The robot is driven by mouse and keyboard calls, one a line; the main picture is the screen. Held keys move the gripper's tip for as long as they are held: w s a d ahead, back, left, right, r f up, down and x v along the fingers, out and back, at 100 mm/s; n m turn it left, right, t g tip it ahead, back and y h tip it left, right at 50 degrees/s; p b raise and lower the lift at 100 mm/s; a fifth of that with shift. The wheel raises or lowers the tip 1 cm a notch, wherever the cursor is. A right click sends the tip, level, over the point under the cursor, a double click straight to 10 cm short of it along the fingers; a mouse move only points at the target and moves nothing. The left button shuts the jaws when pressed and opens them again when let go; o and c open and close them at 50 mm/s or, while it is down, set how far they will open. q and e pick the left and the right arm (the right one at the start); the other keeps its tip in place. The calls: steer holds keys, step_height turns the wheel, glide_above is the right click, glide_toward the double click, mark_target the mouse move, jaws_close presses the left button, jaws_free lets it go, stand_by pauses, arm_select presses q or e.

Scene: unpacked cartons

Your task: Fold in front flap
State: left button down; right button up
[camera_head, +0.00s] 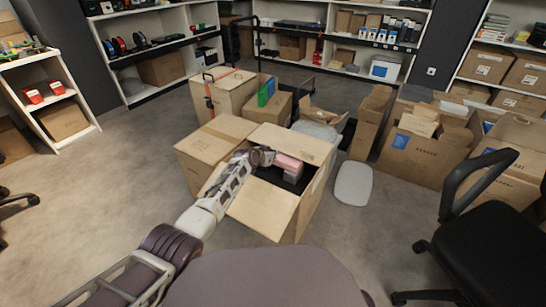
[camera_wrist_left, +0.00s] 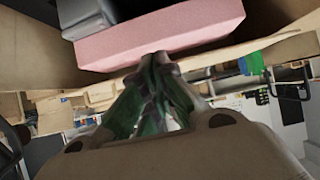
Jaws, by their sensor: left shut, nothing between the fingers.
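An open carton (camera_head: 311,197) stands on the floor in the middle of the head view. Its front flap (camera_head: 262,208) leans outward towards me, and its back flap (camera_head: 292,142) is also spread out. Inside lie a pink block (camera_head: 289,164) and a grey item (camera_head: 292,176). My left gripper (camera_head: 264,157) is over the carton's left rear part, shut and empty. In the left wrist view its closed fingertips (camera_wrist_left: 158,60) show close to the pink block (camera_wrist_left: 165,32); whether they touch cannot be told. My right gripper is not in view.
A closed carton (camera_head: 213,145) stands directly left of the open one. More cartons (camera_head: 225,92) stand behind. The left floor is clear.

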arm_select(q)
steer(key=r+p, duration=0.1)
steer(key=r, duration=0.1)
steer(key=r+p, duration=0.2)
steer(key=r, duration=0.1)
steer(key=shift+w+d+r, duration=0.15)
steer(key=shift+w+r, duration=0.05)
steer(key=shift+r, duration=0.05)
steer(key=shift+s+f, duration=0.1)
steer(key=shift+s, duration=0.05)
stand_by(0.5)
